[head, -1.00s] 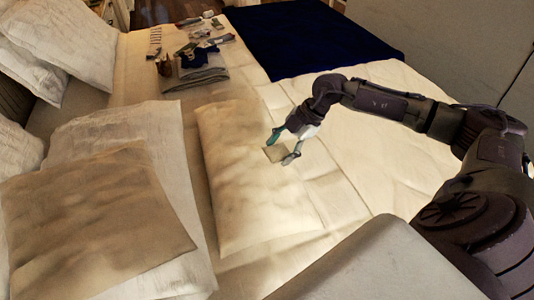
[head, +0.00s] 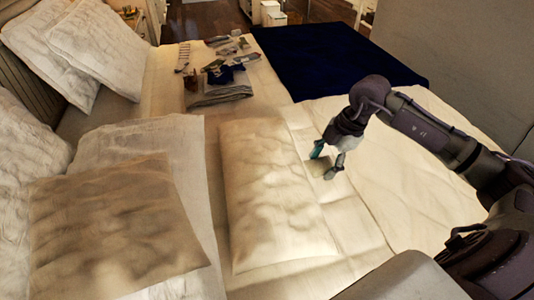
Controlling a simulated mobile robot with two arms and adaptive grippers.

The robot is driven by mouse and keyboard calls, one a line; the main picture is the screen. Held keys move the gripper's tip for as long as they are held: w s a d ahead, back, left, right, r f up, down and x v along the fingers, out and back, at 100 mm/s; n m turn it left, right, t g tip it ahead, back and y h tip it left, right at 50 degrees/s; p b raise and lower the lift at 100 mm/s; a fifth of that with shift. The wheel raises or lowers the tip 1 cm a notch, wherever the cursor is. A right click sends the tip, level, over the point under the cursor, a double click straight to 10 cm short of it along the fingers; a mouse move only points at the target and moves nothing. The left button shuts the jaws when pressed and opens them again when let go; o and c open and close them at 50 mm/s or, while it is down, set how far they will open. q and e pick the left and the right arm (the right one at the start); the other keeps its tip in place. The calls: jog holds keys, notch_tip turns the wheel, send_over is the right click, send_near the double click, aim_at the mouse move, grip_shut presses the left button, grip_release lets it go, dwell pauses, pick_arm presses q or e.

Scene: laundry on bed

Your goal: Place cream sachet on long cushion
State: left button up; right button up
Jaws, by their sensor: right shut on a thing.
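The long cushion (head: 268,200) is a cream, wrinkled pillow lying flat on the bed in the middle of the head view. My right gripper (head: 324,161) is just beyond the cushion's right edge in the picture. It is shut on the cream sachet (head: 317,169), a small pale flat square partly hidden by the fingers. How high the sachet is above the bed is hard to tell. My left gripper is not in view.
A folded grey cloth stack (head: 218,94) and several small items lie at the bed's far end. A dark blue blanket (head: 335,60) covers the far right. A brown pillow (head: 115,225) and white pillows (head: 98,45) are on the left. The cushion's top is clear.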

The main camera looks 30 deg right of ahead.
jog(key=shift+w+d+m, duration=0.1)
jog(key=shift+d+m, duration=0.05)
jog(key=shift+m, duration=0.15)
jog(key=p, duration=0.2)
send_over(280, 180)
jog(key=f, duration=0.4)
jog(key=d+f, duration=0.1)
jog(key=f, duration=0.1)
jog(key=shift+s+f, duration=0.25)
jog(key=shift+f, duration=0.15)
notch_tip(280, 180, down, 4)
jog(key=shift+r+p, duration=0.15)
jog(key=shift+p, duration=0.35)
jog(key=shift+f, duration=0.25)
jog(key=shift+f, duration=0.2)
jog(key=o, duration=1)
jog(key=shift+c, duration=0.2)
jog(key=shift+r, duration=0.1)
